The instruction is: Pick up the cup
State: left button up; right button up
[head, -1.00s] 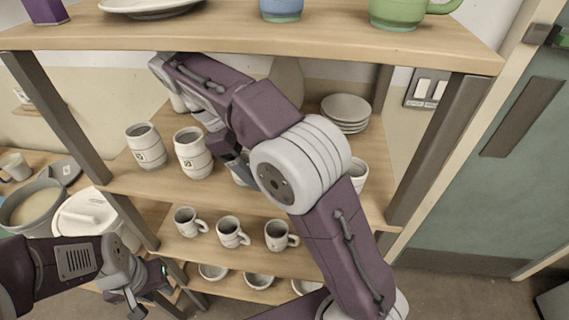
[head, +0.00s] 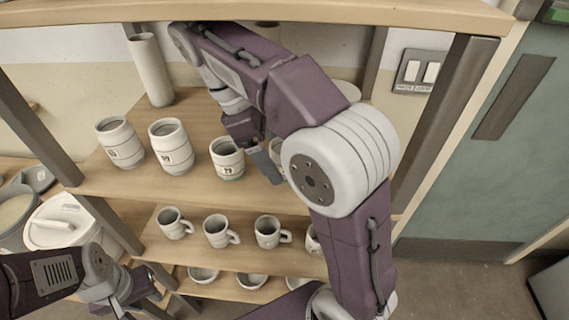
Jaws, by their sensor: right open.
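On the middle shelf stand white-grey cups without handles: a left one (head: 120,143), a middle one (head: 171,146) and a right one (head: 227,158), all upright with small dark marks. Part of another pale cup (head: 276,150) shows behind my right gripper. My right gripper (head: 262,158) is open and points down just right of the right cup, apart from the left and middle ones. I cannot tell whether it touches a cup; its far finger is partly hidden by my arm. My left gripper (head: 128,303) is low at the left, away from these cups; its jaw opening is unclear.
Mugs with handles, such as this one (head: 218,231), stand on the lower shelf (head: 150,238), with bowls (head: 252,281) below. A tall pale cylinder (head: 151,70) stands behind the cups. The upper shelf (head: 300,12) and dark posts (head: 440,120) frame the opening. A lidded white bucket (head: 62,222) is at left.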

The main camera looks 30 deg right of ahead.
jog(key=d, duration=0.1)
jog(key=s+d, duration=0.1)
jog(key=d, duration=0.1)
jog(key=shift+s+d+f+b, duration=0.1)
jog(key=shift+s+f+b, duration=0.2)
jog(key=shift+b, duration=0.1)
jog(key=shift+s+d+f, duration=0.1)
jog(key=shift+d+f, duration=0.05)
jog(key=shift+f, duration=0.2)
jog(key=shift+a, duration=0.2)
jog(key=shift+c, duration=1.2)
jog(key=shift+d, duration=0.1)
jog(key=c, duration=1.4)
jog(key=shift+r, duration=0.45)
jog(key=s+a, duration=0.3)
jog(key=s, duration=0.2)
jog(key=s+a, duration=0.3)
jog(key=s, duration=0.2)
jog(key=s+a, duration=0.3)
jog(key=s, duration=0.2)
jog(key=shift+s+a+f, duration=0.1)
jog(key=shift+a, duration=0.15)
